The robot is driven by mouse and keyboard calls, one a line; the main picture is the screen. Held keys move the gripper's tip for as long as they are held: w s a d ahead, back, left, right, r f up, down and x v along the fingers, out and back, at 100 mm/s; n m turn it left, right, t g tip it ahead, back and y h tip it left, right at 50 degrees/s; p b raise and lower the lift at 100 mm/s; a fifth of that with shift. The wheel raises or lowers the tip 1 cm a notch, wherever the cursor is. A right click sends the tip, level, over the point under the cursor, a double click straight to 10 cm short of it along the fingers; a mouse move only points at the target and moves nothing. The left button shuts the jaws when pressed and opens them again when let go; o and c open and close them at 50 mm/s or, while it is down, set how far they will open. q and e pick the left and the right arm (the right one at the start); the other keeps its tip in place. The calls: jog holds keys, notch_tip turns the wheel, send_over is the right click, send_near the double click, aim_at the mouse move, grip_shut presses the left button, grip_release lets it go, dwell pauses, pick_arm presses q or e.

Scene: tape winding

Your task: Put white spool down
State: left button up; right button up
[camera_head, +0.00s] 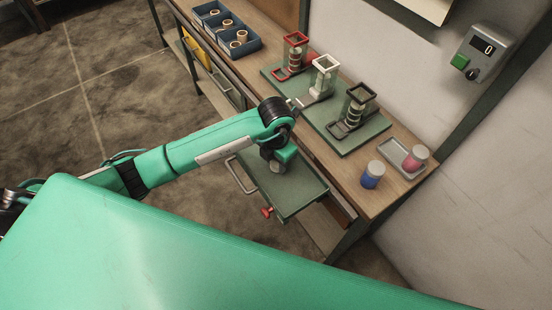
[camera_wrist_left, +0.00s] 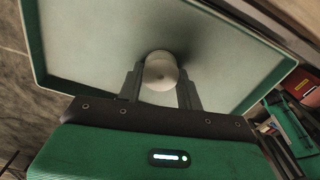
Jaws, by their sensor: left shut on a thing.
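My left gripper (camera_head: 278,163) points down over the green tray (camera_head: 298,192) at the front of the bench. In the left wrist view the white spool (camera_wrist_left: 160,72) sits between the two fingers of my left gripper (camera_wrist_left: 160,88), which is shut on it. The pale tray surface (camera_wrist_left: 95,45) fills the view behind the spool. I cannot tell whether the spool touches the tray. In the head view the spool is mostly hidden by the gripper. My right gripper is not in view.
On the bench a green board (camera_head: 350,139) carries a red stand (camera_head: 295,42), a white stand (camera_head: 325,68) and a black stand (camera_head: 359,98). A blue bin (camera_head: 250,46) holds spools. A blue jar (camera_head: 372,175) and a pink jar (camera_head: 416,156) stand right. The tray's front is clear.

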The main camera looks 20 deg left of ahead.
pick_arm(q)
jog(key=shift+f, duration=0.1)
jog(key=o, duration=1)
jog(key=shift+c, duration=0.2)
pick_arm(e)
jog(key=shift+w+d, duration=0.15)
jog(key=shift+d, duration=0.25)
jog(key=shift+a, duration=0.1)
